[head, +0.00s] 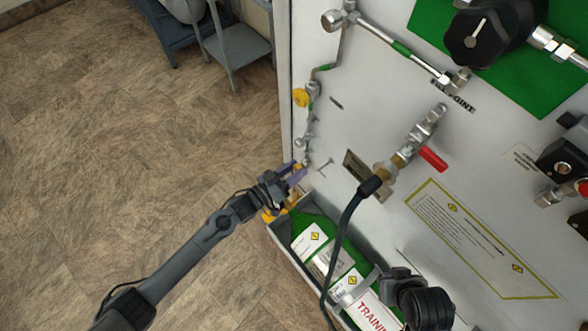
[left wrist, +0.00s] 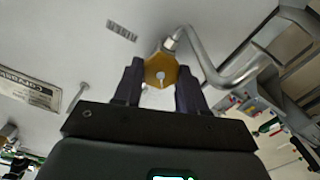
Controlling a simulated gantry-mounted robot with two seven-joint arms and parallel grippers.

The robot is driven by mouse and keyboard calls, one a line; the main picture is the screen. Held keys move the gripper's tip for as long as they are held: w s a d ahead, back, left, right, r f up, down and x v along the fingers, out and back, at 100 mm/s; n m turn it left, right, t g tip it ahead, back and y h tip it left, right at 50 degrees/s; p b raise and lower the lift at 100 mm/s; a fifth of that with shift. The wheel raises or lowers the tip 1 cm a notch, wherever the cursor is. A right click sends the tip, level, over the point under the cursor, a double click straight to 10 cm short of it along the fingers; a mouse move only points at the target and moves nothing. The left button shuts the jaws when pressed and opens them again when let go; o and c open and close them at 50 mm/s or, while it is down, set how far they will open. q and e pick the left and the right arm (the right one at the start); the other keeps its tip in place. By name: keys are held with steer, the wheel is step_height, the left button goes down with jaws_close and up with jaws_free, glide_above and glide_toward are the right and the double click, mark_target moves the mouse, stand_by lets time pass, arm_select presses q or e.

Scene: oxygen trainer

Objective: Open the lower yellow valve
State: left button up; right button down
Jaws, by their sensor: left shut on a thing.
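In the head view my left gripper (head: 296,172) reaches from the lower left to the left edge of the white panel, low down. In the left wrist view a yellow six-sided valve knob (left wrist: 160,70) sits between the two dark fingers (left wrist: 160,85), which are shut on it. A bent metal pipe (left wrist: 215,75) runs from beside this knob. In the head view the held knob is mostly hidden by the fingers. The upper yellow valve (head: 300,97) is on the same pipe run, above my gripper and apart from it.
A green cylinder (head: 315,232) with labels lies in a grey tray below the panel. A black hose (head: 345,225) hangs from a fitting with a red lever (head: 433,158). A black knob (head: 480,38) is at the upper right. The floor (head: 140,130) at left is clear.

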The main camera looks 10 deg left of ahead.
arm_select(q)
steer(key=o, duration=1.1)
steer(key=shift+c, duration=0.2)
steer(key=shift+s+a, duration=0.1)
steer(key=shift+s+a, duration=0.25)
steer(key=p+v, duration=0.2)
steer(key=v, duration=0.8)
steer(key=shift+p, duration=0.35)
